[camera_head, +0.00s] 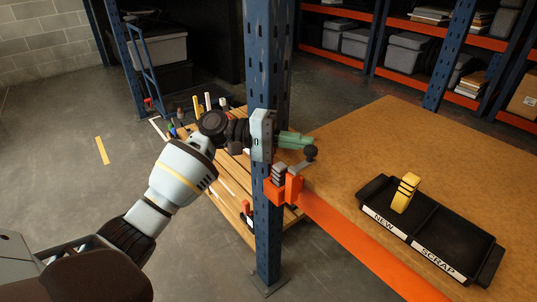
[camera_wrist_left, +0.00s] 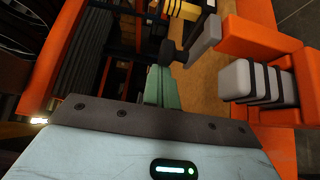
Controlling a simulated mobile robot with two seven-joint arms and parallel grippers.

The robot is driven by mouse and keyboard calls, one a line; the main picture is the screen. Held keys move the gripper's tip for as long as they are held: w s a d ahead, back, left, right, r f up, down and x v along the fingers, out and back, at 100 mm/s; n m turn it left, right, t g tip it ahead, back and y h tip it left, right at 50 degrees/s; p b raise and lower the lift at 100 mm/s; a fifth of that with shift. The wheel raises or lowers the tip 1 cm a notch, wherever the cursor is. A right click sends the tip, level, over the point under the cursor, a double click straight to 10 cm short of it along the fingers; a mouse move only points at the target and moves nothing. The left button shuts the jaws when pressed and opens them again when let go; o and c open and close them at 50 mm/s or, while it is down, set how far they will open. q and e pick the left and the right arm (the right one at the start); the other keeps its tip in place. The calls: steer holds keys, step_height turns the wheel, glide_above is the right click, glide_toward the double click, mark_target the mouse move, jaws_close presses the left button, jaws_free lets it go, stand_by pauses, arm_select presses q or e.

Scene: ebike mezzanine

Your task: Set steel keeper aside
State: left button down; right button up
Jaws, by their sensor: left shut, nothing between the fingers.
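The steel keeper (camera_head: 279,174) is a grey block with dark bands, seated in the orange bracket (camera_head: 293,188) at the beam end by the blue upright. It also shows in the left wrist view (camera_wrist_left: 240,80), at the right, standing in the orange bracket. A grey lever with a black knob (camera_head: 310,152) is beside the bracket. My left gripper (camera_head: 297,139) is beyond the upright, above and behind the keeper and apart from it. Its green fingers (camera_wrist_left: 158,86) are shut with nothing between them. My right gripper is out of view.
A black tray (camera_head: 468,232) on the brown board (camera_head: 350,140) has compartments labelled NEW and SCRAP. A yellow banded keeper (camera_head: 405,192) stands in NEW; SCRAP looks empty. The blue upright (camera_head: 267,225) stands close to my left arm. A low slatted wooden surface (camera_head: 232,195) lies behind it.

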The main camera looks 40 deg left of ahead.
arm_select(q)
steer(key=v, duration=0.7)
steer(key=shift+a, duration=0.3)
steer(key=shift+s, duration=0.1)
